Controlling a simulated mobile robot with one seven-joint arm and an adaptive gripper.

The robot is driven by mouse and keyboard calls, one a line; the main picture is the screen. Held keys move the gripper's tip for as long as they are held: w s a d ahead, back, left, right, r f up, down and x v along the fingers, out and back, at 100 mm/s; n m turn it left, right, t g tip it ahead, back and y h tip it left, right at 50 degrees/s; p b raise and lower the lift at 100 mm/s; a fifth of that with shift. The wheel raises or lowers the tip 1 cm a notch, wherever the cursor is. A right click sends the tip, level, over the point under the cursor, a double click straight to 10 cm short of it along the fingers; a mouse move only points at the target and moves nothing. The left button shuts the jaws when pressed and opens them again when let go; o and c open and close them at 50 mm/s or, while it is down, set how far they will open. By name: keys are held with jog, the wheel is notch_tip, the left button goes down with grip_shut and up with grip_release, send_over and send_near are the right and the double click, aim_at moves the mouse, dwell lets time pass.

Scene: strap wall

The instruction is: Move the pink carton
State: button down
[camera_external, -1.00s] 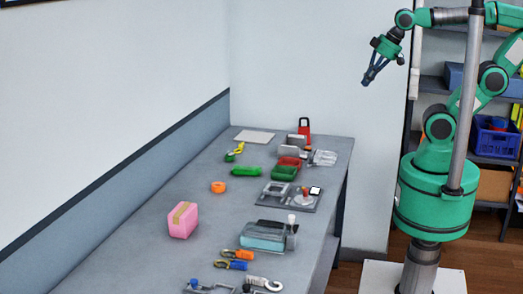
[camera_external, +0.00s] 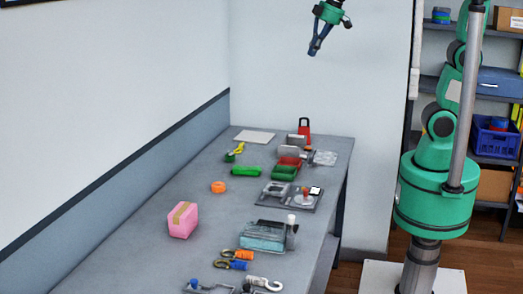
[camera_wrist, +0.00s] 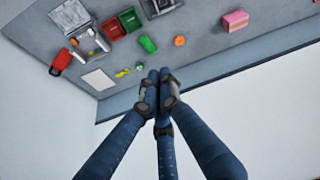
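The pink carton (camera_external: 183,220) stands on the grey table (camera_external: 150,226), near its left side, with a tan strip over its top. It also shows in the wrist view (camera_wrist: 235,21) at the upper right. My gripper (camera_external: 314,50) is high above the far end of the table, well away from the carton. In the wrist view its fingertips (camera_wrist: 160,76) are close together with nothing visible between them.
A wall runs along the table's left side. Bare table surrounds the carton.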

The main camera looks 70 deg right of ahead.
jog(key=w+a+f+n+g+p, duration=0.1)
jog(key=w+a+f+n, duration=0.15)
jog(key=w+a, duration=0.95)
jog(key=w+a+f+n+g, duration=0.1)
jog(key=w+a+n, duration=0.2)
jog(key=w+a, duration=0.95)
jog(key=w+a+f+n+g+p, duration=0.1)
jog(key=w+a+f+n, duration=0.3)
jog(key=w+a+f, duration=0.75)
jog(key=a+f+n, duration=0.2)
jog(key=a+f, duration=0.8)
jog(key=f, duration=0.4)
jog(key=s+a+f+n+g+p, duration=0.1)
jog(key=a+f+n, duration=0.1)
jog(key=a+f, duration=0.8)
notch_tip(320, 180, down, 4)
jog(key=shift+h, duration=0.3)
jog(key=shift+s+f+n, duration=0.1)
jog(key=shift+n, duration=0.15)
